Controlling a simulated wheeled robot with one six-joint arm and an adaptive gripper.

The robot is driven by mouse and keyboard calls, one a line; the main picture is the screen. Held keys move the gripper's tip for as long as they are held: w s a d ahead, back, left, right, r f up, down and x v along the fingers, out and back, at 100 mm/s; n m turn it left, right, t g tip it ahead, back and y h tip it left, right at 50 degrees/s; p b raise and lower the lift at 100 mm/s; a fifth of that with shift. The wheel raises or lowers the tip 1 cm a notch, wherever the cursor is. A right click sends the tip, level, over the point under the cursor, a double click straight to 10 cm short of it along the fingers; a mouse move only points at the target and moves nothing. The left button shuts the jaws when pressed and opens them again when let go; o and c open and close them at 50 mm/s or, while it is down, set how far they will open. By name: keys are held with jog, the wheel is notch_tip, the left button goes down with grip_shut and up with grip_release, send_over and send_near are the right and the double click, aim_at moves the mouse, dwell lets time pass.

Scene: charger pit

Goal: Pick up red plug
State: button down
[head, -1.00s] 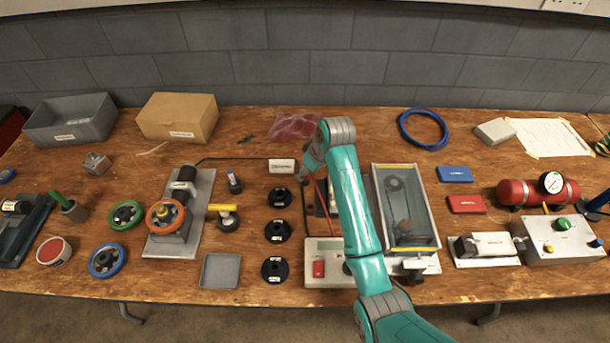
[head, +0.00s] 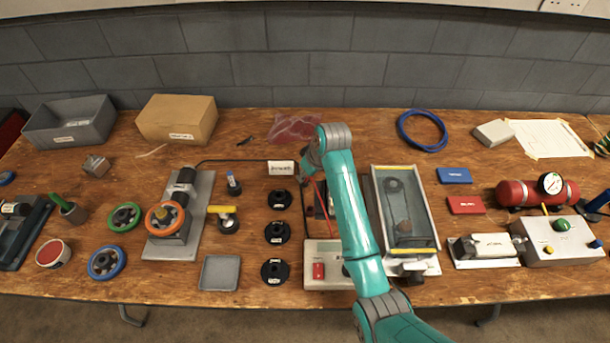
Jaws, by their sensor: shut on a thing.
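My gripper (head: 319,208) is partly in view, pointing down behind my teal arm. It is shut on the red plug, which is mostly hidden by the gripper and arm.
Black round sockets (head: 277,232) stand in a column left of the box. A framed clear-topped tray (head: 432,215) is close on the right. A small white labelled block (head: 281,167) with a black cable lies behind.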

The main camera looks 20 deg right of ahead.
notch_tip(320, 180, up, 10)
jog(key=shift+f, duration=0.1)
dwell(0.4)
dwell(1.1)
